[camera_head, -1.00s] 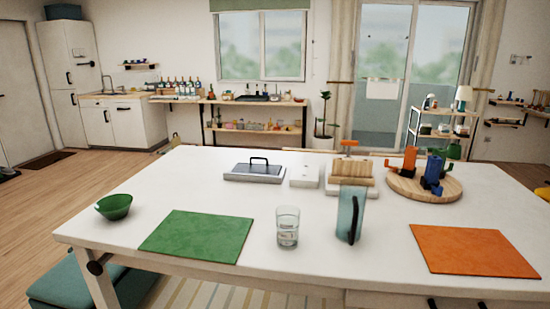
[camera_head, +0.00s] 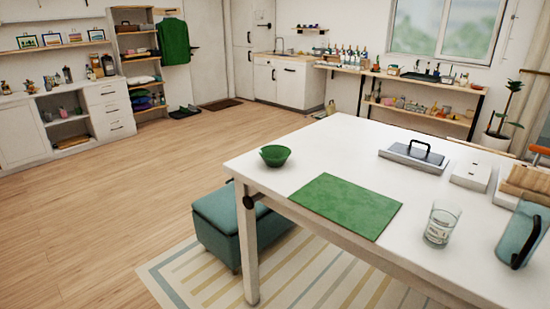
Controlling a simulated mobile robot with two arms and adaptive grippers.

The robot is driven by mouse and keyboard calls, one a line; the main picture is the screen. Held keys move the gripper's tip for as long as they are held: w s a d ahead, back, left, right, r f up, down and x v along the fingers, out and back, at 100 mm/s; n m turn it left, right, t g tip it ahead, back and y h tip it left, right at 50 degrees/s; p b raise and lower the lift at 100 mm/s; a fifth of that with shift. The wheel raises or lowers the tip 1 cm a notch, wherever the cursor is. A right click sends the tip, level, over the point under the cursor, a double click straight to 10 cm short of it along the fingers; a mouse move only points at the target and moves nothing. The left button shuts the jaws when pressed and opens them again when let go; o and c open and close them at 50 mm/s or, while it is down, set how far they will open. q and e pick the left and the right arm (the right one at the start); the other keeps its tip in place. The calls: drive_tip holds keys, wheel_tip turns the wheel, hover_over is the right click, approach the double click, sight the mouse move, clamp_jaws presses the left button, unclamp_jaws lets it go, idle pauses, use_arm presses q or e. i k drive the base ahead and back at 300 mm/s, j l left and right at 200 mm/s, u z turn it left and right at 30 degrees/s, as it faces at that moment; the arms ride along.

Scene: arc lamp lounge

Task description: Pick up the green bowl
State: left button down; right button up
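The green bowl (camera_head: 275,156) stands upright on the white table (camera_head: 330,150), near the table's left corner. It looks empty, though its inside shows only in part. A green mat (camera_head: 346,205) lies flat to the right of the bowl, apart from it. Neither of my grippers shows in the head view.
A glass (camera_head: 442,222) and a blue-green pitcher (camera_head: 523,234) stand right of the mat. A grey lidded tray (camera_head: 417,155) and a white box (camera_head: 470,175) lie farther back. A teal ottoman (camera_head: 222,222) stands beside the table's left end. The wooden floor (camera_head: 130,220) at left is open.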

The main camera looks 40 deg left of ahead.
sight(274, 156)
drive_tip(key=j+z, duration=0.35)
drive_tip(key=j, duration=1.2)
